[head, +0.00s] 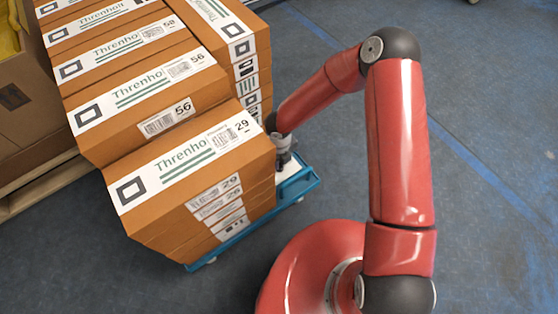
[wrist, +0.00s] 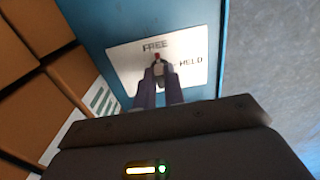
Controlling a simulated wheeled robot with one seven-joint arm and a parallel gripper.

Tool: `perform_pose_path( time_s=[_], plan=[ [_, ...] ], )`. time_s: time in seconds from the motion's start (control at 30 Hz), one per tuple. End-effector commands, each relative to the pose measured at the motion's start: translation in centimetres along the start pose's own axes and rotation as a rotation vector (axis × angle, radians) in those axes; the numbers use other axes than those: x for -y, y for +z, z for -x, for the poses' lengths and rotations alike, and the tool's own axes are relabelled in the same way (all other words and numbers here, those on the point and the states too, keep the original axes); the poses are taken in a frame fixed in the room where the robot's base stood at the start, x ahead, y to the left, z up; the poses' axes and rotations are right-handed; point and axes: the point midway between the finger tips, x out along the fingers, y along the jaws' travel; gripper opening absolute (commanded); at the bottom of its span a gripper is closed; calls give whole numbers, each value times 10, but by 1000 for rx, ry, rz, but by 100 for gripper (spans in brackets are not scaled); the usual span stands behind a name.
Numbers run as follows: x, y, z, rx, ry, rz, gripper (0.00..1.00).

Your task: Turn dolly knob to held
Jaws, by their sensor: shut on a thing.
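The dolly knob (wrist: 157,66) shows a small red tip between my gripper's fingers in the wrist view. It sits on a white label plate (wrist: 190,60) marked FREE at the top and HELD at the right. The red tip points up toward FREE. My gripper (wrist: 158,78) is shut on the knob, and its fingers hide most of it. In the head view my gripper (head: 283,155) is low at the right side of the box stack, over the blue dolly (head: 303,189). The knob is hidden there.
Orange-brown Threnholm-type boxes (head: 190,185) are stacked on the dolly, close to the left of my gripper. A larger open carton (head: 30,110) stands on a pallet at the far left. The grey floor (head: 490,130) to the right is clear.

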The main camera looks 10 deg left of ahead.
Motion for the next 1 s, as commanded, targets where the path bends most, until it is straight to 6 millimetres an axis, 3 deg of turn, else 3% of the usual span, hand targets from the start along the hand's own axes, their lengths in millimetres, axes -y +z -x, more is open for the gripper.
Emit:
perform_pose_path(
  time_s=[0.47, 1.0],
  plan=[
    [1, 1, 0, 2, -1, -145, 0],
    [3, 0, 0, 3, -1, -641, 0]
  ],
)
